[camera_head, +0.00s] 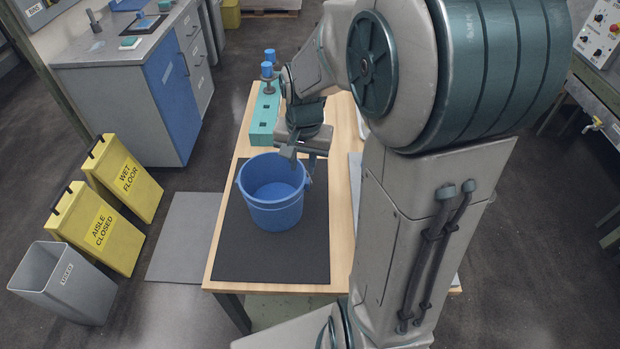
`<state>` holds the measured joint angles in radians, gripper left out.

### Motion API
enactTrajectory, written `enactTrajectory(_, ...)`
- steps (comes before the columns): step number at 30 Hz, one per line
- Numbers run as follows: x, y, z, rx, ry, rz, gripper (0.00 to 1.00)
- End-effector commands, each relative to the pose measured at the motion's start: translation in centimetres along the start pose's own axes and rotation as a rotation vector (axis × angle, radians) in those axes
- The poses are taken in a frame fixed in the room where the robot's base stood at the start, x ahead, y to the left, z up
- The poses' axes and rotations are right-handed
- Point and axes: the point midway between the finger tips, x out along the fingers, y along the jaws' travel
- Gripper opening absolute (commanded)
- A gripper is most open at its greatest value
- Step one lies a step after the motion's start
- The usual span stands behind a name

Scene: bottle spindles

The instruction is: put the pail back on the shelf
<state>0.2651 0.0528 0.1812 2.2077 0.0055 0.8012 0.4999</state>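The blue pail (272,208) stands upright on a dark mat (240,258) on the wooden table (342,215). It looks empty inside. My gripper (302,163) points down at the pail's far right rim. Its two fingers show apart, one near the inner side of the rim and one near the outer side. I cannot tell whether either finger touches the pail. No shelf can be clearly made out in this view, and my arm hides much of the right side.
A teal block (264,115) with square holes and blue-topped spindles (268,70) stand at the table's far end. Yellow signs (122,178) and a grey bin (62,283) stand on the floor at left. A cabinet (140,95) is behind them.

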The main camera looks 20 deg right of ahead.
Motion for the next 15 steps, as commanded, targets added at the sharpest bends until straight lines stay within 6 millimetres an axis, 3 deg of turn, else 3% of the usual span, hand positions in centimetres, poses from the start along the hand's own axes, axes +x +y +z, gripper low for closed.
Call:
enactTrajectory(6, -5.1, 1.4, 5.0, -0.236, 0.102, -0.012, 0.26)
enactTrajectory(15, -8.4, 3.9, 11.0, -0.513, 0.203, -0.046, 0.26)
